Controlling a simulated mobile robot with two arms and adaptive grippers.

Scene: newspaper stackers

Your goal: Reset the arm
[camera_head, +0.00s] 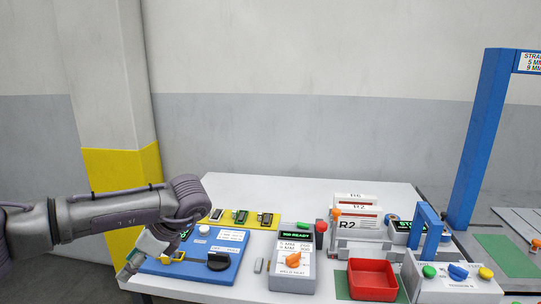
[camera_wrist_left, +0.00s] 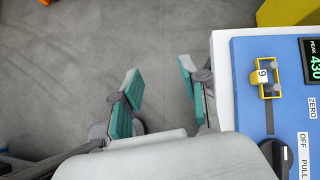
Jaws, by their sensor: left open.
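My left arm (camera_head: 115,212) reaches in from the left in the head view. Its gripper (camera_head: 127,270) points down at the left edge of the white table (camera_head: 300,190). In the left wrist view the left gripper (camera_wrist_left: 162,88) has its two green-padded fingers spread apart, with only grey floor (camera_wrist_left: 80,60) between them. It is empty and lies just off the table's edge, beside the blue panel (camera_wrist_left: 255,100). The blue panel also shows in the head view (camera_head: 190,268), partly behind the gripper. My right gripper is not in view.
A yellow clip tagged 9 (camera_wrist_left: 264,78) sits on the blue panel. A grey control box (camera_head: 292,272) with an orange knob, a red bin (camera_head: 372,280) and white R2 boxes (camera_head: 358,222) stand to the right. A blue frame (camera_head: 482,140) rises at far right.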

